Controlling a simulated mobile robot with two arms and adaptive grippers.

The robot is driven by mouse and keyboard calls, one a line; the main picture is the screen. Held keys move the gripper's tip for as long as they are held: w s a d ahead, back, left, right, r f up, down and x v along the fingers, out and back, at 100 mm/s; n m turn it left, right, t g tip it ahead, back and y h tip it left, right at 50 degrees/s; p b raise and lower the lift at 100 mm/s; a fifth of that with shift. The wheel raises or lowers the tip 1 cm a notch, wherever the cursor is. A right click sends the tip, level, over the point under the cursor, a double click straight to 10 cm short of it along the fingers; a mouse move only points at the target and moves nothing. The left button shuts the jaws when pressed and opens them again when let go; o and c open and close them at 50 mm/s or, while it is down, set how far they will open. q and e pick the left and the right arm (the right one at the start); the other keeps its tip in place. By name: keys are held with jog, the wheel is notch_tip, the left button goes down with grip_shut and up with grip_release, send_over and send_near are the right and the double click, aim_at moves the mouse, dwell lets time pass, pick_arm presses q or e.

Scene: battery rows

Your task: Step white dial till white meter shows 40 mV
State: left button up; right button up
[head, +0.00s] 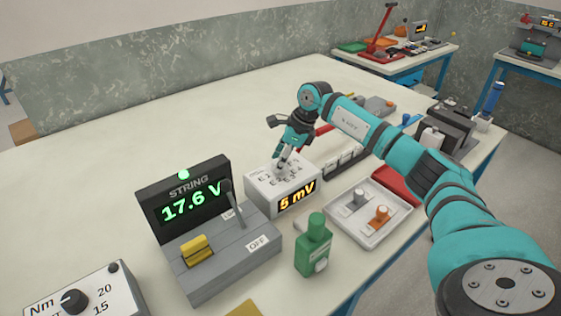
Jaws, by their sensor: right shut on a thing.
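The white meter (262,190) is a low white box in the middle of the bench, and its display (297,195) reads 5 mV in orange. Marks that look like E1, E2 and others are printed on its top around the dial. My right gripper (283,162) points down at the top of this box. It is shut on the dial there, which is mostly hidden by the fingers, so its pointer direction cannot be told. My left gripper is not in view.
A grey STRING meter (188,202) reading 17.6 V, with a lever and yellow switch, stands left of the white box. The bench's back left is clear.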

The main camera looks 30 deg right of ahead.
jog(key=shift+r, duration=0.1)
dwell(0.4)
jog(key=o, duration=1.1)
jog(key=shift+o, duration=0.2)
jog(key=v, duration=1.2)
